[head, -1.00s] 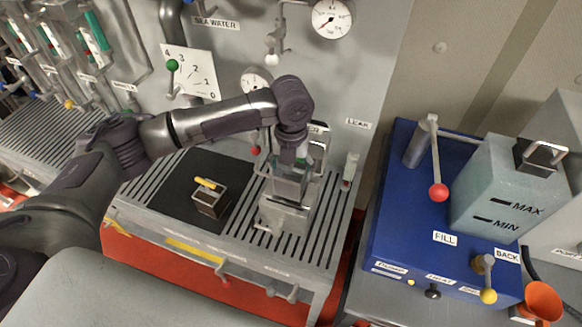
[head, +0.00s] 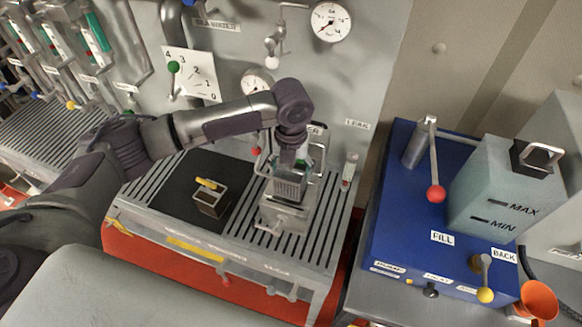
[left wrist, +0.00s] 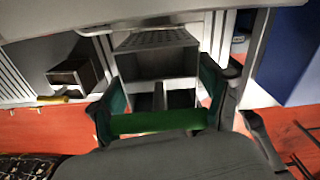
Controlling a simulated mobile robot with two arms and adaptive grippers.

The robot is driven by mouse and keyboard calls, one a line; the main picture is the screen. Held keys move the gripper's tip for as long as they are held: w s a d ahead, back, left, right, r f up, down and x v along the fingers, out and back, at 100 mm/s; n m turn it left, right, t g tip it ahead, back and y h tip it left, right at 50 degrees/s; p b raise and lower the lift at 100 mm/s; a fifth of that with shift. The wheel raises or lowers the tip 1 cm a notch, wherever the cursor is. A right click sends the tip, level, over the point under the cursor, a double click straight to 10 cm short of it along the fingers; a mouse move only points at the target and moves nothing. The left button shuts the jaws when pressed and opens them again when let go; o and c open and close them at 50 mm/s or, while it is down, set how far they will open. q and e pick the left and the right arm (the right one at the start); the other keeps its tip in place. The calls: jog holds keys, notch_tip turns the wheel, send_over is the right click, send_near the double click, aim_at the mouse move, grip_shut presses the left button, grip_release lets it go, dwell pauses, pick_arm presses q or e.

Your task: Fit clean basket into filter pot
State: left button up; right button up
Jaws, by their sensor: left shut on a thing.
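My left gripper (head: 292,160) points down over the filter pot and is shut on the green handle of the clean basket. The green handle (left wrist: 158,122) lies across between the fingers in the left wrist view. The clean basket (head: 289,185) is a grey perforated box, roughly upright, directly over the grey filter pot (head: 284,216). Its lower end overlaps the pot's top in the head view; I cannot tell whether it is inside the rim. A second basket (head: 211,203), brownish with a yellow handle, stands on the dark mat and shows in the left wrist view (left wrist: 75,75).
The dark mat (head: 178,190) lies on the slatted bench (head: 250,245) left of the pot. A metal frame (head: 320,160) stands close behind the pot. The panel with gauges (head: 332,22) rises behind. A blue unit (head: 400,225) with a red-knobbed lever (head: 435,193) stands right.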

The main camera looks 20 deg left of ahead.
aim_at(291, 182)
pick_arm(q)
jog(key=shift+f+b, duration=1)
jog(key=shift+f, duration=1.35)
jog(key=shift+s+r, duration=0.1)
jog(key=shift+r+p, duration=1.9)
jog(key=shift+p, duration=0.3)
jog(key=shift+p, duration=0.85)
dwell(0.5)
jog(key=shift+f+b, duration=1.05)
jog(key=shift+f, duration=0.95)
